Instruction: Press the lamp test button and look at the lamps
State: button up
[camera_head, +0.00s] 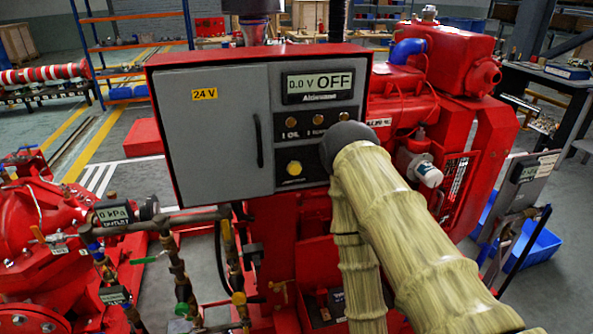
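The red control panel box (362,62) stands in the middle, with a grey door (215,135) marked 24 V. Its display (320,87) reads 0.0 V and OFF. Below it is a row of small dull amber-brown lamps, such as the one over OIL (290,121); none looks brightly lit. A yellow round button (294,168) sits on a dark plate lower down; its label is too small to read. My sleeved arm reaches in from the lower right. Its dark rounded end covers the panel's lower right part. My gripper's fingers are hidden, so contact with the button cannot be told.
A red engine (455,60) with a blue elbow pipe (407,50) stands behind right. Red pump pipework and a gauge (115,213) reading 0 kPa are at left. A stand with a small display (528,172) is at right. Open floor lies behind left.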

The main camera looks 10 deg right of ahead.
grip_shut()
dwell(1.1)
